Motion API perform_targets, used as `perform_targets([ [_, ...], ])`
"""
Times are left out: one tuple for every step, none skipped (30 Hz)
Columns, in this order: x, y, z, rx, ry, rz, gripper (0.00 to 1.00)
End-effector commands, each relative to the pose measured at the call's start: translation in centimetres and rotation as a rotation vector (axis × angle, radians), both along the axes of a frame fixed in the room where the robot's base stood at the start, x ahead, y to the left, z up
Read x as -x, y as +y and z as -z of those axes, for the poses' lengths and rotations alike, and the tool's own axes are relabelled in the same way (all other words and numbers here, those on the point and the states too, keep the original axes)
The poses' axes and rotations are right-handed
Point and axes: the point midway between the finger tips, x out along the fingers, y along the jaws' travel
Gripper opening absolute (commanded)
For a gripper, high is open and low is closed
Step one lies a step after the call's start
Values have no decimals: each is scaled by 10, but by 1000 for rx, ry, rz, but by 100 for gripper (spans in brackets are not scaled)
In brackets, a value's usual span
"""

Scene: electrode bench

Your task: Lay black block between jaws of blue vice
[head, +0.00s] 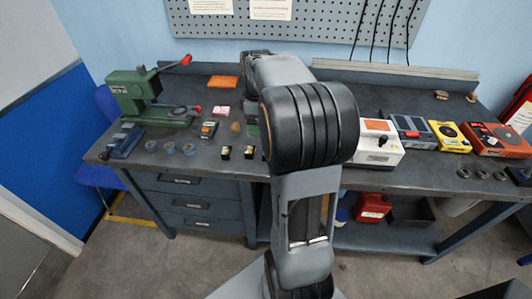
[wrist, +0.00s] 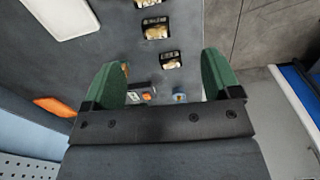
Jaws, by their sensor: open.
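The blue vice (head: 123,140) sits at the left front end of the bench in the head view; whether its jaws hold anything is too small to tell. Small black blocks with pale tops stand near the front edge, one on the left (head: 225,153) and one on the right (head: 249,153). The wrist view shows several such blocks in a row, the nearest black block (wrist: 170,61) lying between the finger directions. My gripper (wrist: 162,75) has two green fingers, spread apart with nothing held.
A green press (head: 140,95) with red handles stands behind the vice. Several blue rings (head: 169,148) lie between vice and blocks. A grey-orange device (head: 208,129) and an orange pad (head: 223,82) lie behind. A white box (head: 380,142) stands right of my arm.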

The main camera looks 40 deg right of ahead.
Motion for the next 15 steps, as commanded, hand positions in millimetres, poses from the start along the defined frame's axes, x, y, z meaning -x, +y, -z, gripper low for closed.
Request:
perform_targets([
  [-2,-8,3,-4,10,-20,83],
  [-3,-11,5,-6,14,-32,83],
  [-4,-14,11,-8,18,-44,83],
  [-4,-15,15,-8,20,-50,83],
  [-4,-16,20,-9,21,-54,83],
  [-4,-17,28,-10,22,-58,83],
  [-4,-17,33,-10,22,-59,83],
  [-4,-17,39,-10,23,-60,83],
  [-4,-17,46,-10,21,-60,83],
  [-4,-17,51,-10,22,-59,83],
  [-4,-17,56,-9,21,-59,83],
  [-4,-16,62,-9,21,-59,83],
  [-4,-17,67,-9,21,-59,83],
  [-4,-17,71,-10,21,-59,83],
  [-4,-17,75,-9,19,-59,83],
])
